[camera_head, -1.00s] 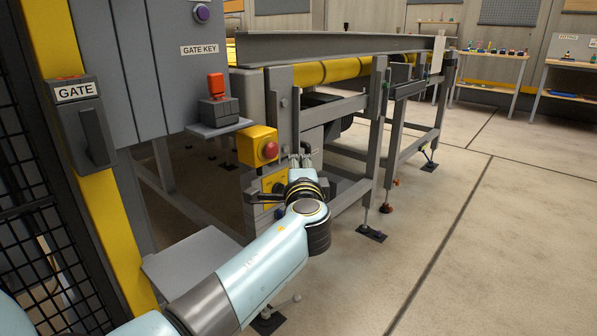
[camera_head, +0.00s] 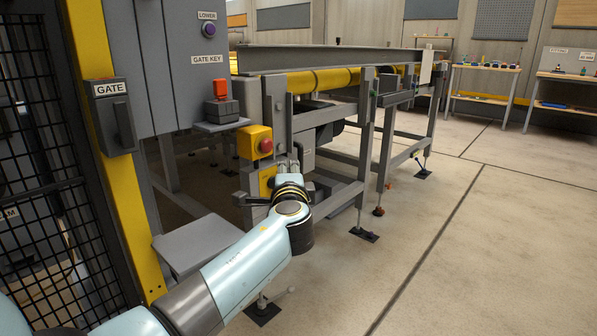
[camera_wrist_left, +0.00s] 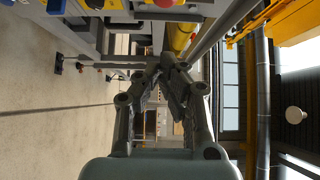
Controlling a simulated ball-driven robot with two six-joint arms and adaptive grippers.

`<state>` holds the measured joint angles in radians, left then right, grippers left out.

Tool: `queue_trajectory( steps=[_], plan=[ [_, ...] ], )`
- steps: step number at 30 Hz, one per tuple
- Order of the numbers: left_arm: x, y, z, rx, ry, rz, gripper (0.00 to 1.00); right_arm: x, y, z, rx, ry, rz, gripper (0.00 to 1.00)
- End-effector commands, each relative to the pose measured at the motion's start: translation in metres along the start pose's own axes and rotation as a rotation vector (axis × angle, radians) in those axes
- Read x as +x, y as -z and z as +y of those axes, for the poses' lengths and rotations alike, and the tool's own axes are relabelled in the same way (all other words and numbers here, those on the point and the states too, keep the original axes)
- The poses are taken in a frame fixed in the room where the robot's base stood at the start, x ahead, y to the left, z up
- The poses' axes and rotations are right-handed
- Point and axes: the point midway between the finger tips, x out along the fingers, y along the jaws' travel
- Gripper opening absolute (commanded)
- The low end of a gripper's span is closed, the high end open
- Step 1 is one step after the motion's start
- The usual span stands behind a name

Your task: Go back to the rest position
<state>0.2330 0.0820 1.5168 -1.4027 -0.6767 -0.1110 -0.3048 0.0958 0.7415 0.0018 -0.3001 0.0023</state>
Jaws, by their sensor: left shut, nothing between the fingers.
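My left arm reaches in from the lower left of the head view. Its left gripper (camera_head: 292,158) is small and partly hidden behind my wrist, close to the conveyor frame, below and right of the red stop button (camera_head: 266,146). In the left wrist view the left gripper's fingers (camera_wrist_left: 167,70) come together at their tips with nothing between them. My right gripper is in neither view.
A grey cabinet with the red gate key (camera_head: 221,90) and a yellow post (camera_head: 135,190) with a GATE box (camera_head: 115,120) stand at left. A grey shelf (camera_head: 197,245) juts out near my arm. A conveyor frame (camera_head: 367,150) runs back. Floor at right is clear.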

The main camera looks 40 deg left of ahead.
Motion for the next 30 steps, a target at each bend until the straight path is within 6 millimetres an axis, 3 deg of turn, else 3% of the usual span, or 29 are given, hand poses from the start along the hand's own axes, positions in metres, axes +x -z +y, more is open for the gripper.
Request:
queue_trajectory(
  steps=[5, 8, 11, 14, 20, 24, 26, 30],
  plan=[
    [0.000, 0.000, 0.000, 0.000, 0.000, 0.000, 0.00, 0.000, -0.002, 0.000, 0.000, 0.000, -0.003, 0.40],
    [-0.002, -0.002, 0.003, 0.005, -0.006, 0.000, 0.00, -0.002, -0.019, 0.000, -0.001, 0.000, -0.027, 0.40],
    [-0.016, -0.013, 0.021, 0.036, -0.045, -0.001, 0.00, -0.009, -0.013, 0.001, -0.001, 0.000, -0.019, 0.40],
    [-0.037, -0.031, 0.071, 0.075, -0.150, -0.003, 0.00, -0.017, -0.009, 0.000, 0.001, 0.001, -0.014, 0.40],
    [-0.114, -0.082, 0.210, 0.061, -0.494, -0.005, 0.00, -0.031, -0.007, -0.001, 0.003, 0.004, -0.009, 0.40],
    [-0.188, -0.125, 0.294, 0.005, -0.737, -0.040, 0.00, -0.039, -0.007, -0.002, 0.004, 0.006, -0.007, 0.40],
    [-0.224, -0.145, 0.324, -0.029, -0.838, -0.067, 0.00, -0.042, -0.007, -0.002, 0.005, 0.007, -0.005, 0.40],
    [-0.316, -0.196, 0.381, -0.125, -1.058, -0.162, 0.00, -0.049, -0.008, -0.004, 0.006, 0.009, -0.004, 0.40]
  ],
)
